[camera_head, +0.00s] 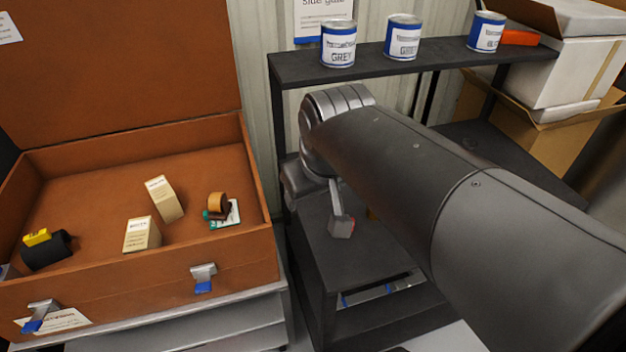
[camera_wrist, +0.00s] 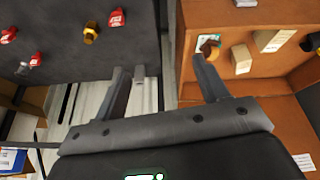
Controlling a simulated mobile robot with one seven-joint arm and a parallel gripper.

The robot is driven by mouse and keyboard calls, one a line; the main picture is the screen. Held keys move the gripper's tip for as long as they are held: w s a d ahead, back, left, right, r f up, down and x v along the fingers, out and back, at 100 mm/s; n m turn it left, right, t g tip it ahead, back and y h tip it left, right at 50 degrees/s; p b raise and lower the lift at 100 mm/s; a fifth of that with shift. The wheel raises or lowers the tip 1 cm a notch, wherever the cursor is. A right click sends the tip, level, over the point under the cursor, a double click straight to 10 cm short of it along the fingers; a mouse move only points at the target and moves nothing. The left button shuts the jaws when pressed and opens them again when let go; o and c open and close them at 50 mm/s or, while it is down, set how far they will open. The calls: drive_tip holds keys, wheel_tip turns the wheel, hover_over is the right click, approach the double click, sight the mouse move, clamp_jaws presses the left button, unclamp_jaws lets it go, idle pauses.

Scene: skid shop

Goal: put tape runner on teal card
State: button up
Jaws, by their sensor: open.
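A small brown roll-shaped piece (camera_head: 218,203) with a dark teal part sits on or against a white and teal card (camera_head: 233,214) in the orange-brown case, near its front right corner. The card also shows in the wrist view (camera_wrist: 201,41), with the brown piece over it. A black roll with a yellow top (camera_head: 46,250) lies at the case's front left. I cannot tell for sure which of these two is the tape runner. My gripper (camera_wrist: 160,70) is open and empty, with the shelf and the case beyond its fingers. My arm mostly hides it in the head view.
Two cream boxes (camera_head: 165,198) (camera_head: 141,235) stand in the case (camera_head: 90,150), left of the card. A dark shelf unit (camera_head: 300,70) right of the case carries paint cans (camera_head: 339,44). Small red items (camera_wrist: 117,18) and a brass piece (camera_wrist: 91,33) lie on a dark surface.

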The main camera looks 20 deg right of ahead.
drive_tip(key=s, duration=0.1)
drive_tip(key=s+d+f+m, duration=0.1)
drive_tip(key=s, duration=0.1)
drive_tip(key=s+f+m, duration=0.1)
drive_tip(key=s, duration=0.1)
drive_tip(key=shift+s+d+t, duration=0.2)
drive_tip(key=shift+d+t, duration=0.05)
drive_tip(key=shift+t, duration=0.15)
drive_tip(key=shift+o, duration=0.3)
